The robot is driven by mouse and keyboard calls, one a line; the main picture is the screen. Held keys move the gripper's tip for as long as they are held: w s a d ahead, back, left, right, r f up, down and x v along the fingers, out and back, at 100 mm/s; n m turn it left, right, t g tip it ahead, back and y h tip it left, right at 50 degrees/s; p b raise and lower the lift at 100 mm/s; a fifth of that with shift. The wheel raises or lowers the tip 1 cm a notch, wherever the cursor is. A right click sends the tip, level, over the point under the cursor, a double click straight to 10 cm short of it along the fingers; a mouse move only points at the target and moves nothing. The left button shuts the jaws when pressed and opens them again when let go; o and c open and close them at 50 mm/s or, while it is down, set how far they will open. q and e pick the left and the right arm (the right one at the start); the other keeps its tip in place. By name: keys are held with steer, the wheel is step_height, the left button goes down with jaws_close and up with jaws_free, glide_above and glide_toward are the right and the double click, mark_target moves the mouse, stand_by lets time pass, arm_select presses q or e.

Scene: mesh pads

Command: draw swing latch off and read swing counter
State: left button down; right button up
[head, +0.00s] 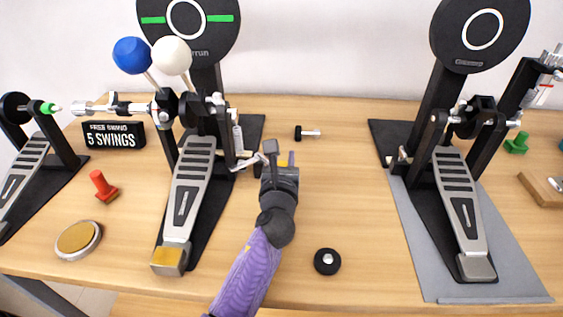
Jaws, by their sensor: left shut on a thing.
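The left pedal (194,195) has a silver footboard and stands under a round black pad. Two beaters, one blue and one white, rise above its axle. The small silver swing latch (246,161) sits at the right side of its frame, below the spring. My left gripper (271,156) is at the latch's right end and shut on it; the jaws partly hide the contact. The swing counter (114,135), a black box reading "FREE SWING 5 SWINGS", stands left of the pedal. My right gripper is not in view.
A second pedal (459,205) stands on a grey mat (420,240) at right. A black knob (327,261), a black-headed bolt (307,132), a red peg (103,187) and a gold-topped disc (78,238) lie on the table.

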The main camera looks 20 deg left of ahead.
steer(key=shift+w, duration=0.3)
arm_select(q)
steer(key=shift+c, duration=2)
jaws_free()
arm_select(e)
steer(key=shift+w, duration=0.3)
arm_select(q)
steer(key=p+v, duration=0.1)
steer(key=v, duration=0.8)
steer(key=shift+s+d+p, duration=0.1)
steer(key=shift+s+p, duration=0.1)
steer(key=shift+p, duration=0.15)
steer(key=shift+s, duration=0.2)
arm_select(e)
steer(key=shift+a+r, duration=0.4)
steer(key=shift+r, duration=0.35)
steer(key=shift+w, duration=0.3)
arm_select(q)
steer(key=shift+s+d, duration=0.1)
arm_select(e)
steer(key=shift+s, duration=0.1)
